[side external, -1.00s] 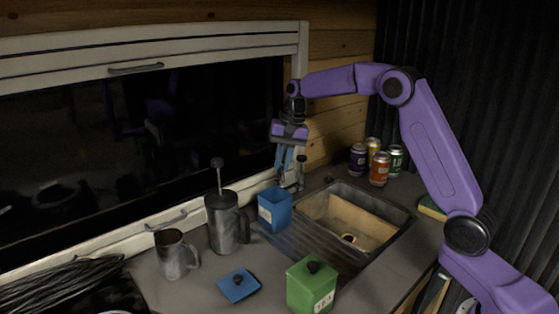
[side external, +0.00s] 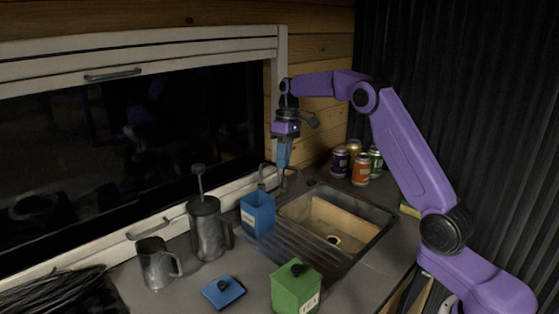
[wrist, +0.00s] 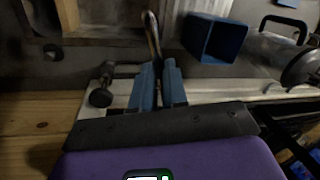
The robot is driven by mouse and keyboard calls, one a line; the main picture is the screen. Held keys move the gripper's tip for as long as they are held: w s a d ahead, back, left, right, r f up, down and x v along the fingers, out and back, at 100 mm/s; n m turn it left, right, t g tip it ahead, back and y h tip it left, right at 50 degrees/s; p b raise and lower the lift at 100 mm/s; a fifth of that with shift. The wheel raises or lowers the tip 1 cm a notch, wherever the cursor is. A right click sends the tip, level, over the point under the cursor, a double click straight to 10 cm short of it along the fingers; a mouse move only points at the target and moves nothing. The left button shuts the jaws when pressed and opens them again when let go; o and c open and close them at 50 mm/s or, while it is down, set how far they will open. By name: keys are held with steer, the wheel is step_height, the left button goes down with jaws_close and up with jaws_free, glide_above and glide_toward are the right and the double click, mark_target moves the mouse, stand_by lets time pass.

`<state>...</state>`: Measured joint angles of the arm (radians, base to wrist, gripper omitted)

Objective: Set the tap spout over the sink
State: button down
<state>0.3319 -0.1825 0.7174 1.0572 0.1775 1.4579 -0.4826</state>
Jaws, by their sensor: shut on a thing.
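The metal tap spout (side external: 262,173) stands at the back of the counter by the window, between the blue canister and the sink basin. Its end hangs close to the blue canister, to the left of the basin (side external: 350,213). In the wrist view the curved spout (wrist: 152,35) runs up from between my fingers, with the basin off to the upper left. My gripper (side external: 284,165) points down with its blue fingers shut on the spout; it also shows in the wrist view (wrist: 158,88). The fingers hide part of the tap.
The open blue canister (side external: 257,215) stands close to the spout. A metal press (side external: 207,230), a jug (side external: 156,263), a blue lid (side external: 223,291) and a green tea tin (side external: 296,290) are on the counter. Several cans (side external: 361,170) stand behind the sink.

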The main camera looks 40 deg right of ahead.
steer(key=shift+w+d+r+n+g, duration=0.15)
steer(key=shift+w+d+n, duration=0.3)
steer(key=shift+n, duration=0.5)
steer(key=shift+w+d+f+n+g, duration=0.1)
steer(key=shift+w+d+n+g, duration=0.15)
steer(key=shift+d+n, duration=0.5)
steer(key=shift+w+d+r+n+g, duration=0.1)
steer(key=shift+w+d+n, duration=0.3)
steer(key=shift+n, duration=0.7)
steer(key=shift+a, duration=0.1)
steer(key=shift+w, duration=0.1)
steer(key=c, duration=1.1)
jaws_free()
steer(key=shift+c, duration=0.2)
